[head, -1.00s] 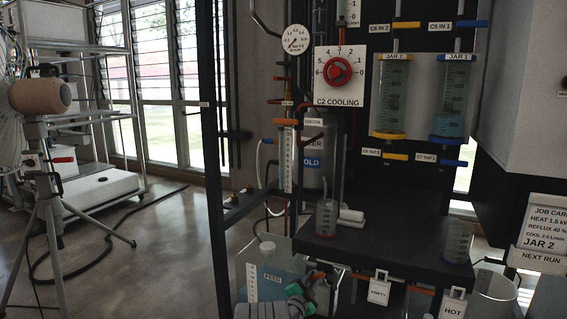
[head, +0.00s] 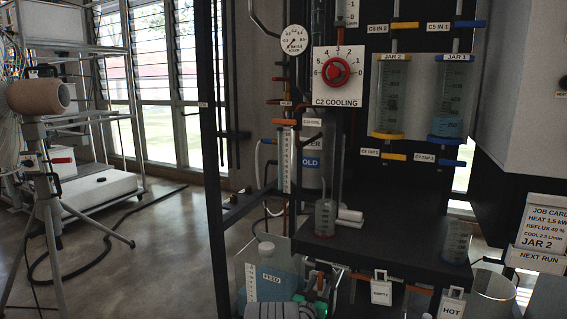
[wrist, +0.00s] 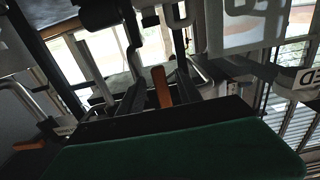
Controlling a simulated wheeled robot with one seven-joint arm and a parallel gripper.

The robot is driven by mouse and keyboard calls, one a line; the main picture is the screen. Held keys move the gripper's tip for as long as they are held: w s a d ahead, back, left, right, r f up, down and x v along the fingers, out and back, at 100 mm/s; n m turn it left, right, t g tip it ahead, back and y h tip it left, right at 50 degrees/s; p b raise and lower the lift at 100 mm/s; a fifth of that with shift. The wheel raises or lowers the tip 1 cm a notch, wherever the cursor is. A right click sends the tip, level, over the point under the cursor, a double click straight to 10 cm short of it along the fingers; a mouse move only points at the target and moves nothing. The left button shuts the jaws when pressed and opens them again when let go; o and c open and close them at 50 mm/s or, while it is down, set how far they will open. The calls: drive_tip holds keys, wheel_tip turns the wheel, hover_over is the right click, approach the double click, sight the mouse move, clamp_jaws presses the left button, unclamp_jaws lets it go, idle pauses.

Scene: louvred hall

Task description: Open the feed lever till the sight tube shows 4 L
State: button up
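The clear feed vessel (head: 268,275) at the bottom of the head view has a FEED label, a white scale strip and bluish liquid. A narrow upright tube with a white scale (head: 286,160) stands on the rack; I cannot read its level or tell if it is the sight tube. A small orange-red handle (head: 319,281) shows beside the vessel; I cannot tell if it is the feed lever. My gripper (head: 312,303), with green pads, is low beside the vessel, near this handle. In the wrist view a green pad (wrist: 180,152) fills the bottom, below an orange piece (wrist: 162,88). Contact is unclear.
A dark shelf (head: 385,240) with small vessels overhangs on the right. EMPTY (head: 381,292) and HOT (head: 451,303) tags hang at its front. A black rack post (head: 213,150) stands left of the vessel. A tripod (head: 50,200) stands farther left, with open floor between.

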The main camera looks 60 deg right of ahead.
drive_tip(key=shift+w+a, duration=0.1)
drive_tip(key=shift+a, duration=0.05)
drive_tip(key=s+a, duration=0.1)
drive_tip(key=a, duration=0.5)
drive_tip(key=shift+a, duration=0.35)
drive_tip(key=shift+s, duration=0.1)
drive_tip(key=s+a+p, duration=0.1)
drive_tip(key=a, duration=0.6)
drive_tip(key=shift+a+p, duration=0.3)
drive_tip(key=shift+a, duration=0.05)
drive_tip(key=shift+s, duration=0.1)
